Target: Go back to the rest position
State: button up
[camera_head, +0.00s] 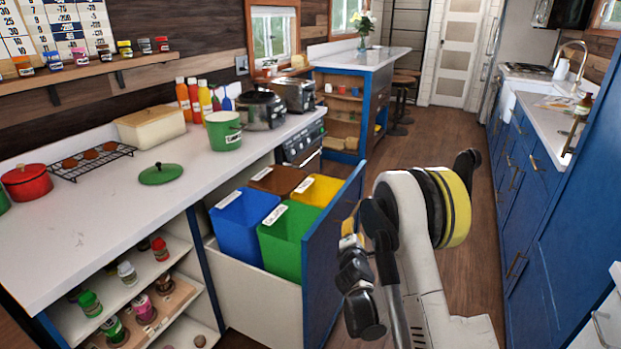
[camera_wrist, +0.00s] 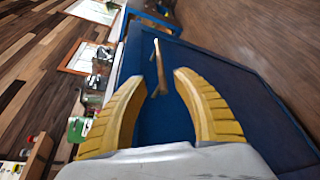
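My gripper shows in the wrist view (camera_wrist: 160,78) as two curved yellow fingers with a clear gap between their tips. It is open and holds nothing. A slim brass handle (camera_wrist: 158,60) on a blue drawer front (camera_wrist: 205,65) lies ahead, seen between the fingertips; I cannot tell the exact distance. In the head view my arm is folded in front of the pulled-out drawer, and the gripper is mostly hidden behind my own links. The drawer's blue front (camera_head: 322,262) stands out from the counter, and its handle is out of sight there.
The open drawer holds a blue bin (camera_head: 238,228), a green bin (camera_head: 285,248), a yellow bin (camera_head: 318,188) and a brown bin (camera_head: 277,179). A white counter (camera_head: 70,235) with a green pot (camera_head: 223,132) runs left. Blue cabinets (camera_head: 530,180) stand right. Wood floor (camera_head: 440,125) is clear behind.

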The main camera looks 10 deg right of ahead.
jog(key=s+r+m+g, duration=0.4)
jog(key=s+r+m, duration=0.6)
jog(key=s+r, duration=0.45)
jog(key=s+a+m+g+y, duration=0.2)
jog(key=s+a+m, duration=0.2)
jog(key=s, duration=0.8)
jog(key=s+a+r+m+g+y, duration=0.1)
jog(key=s+a+m, duration=0.3)
jog(key=s, duration=0.9)
jog(key=m+y, duration=0.1)
jog(key=m, duration=0.1)
jog(key=shift+s+r+m+g+y, duration=0.2)
jog(key=shift+m+g+y, duration=0.1)
jog(key=shift+m+g, duration=0.1)
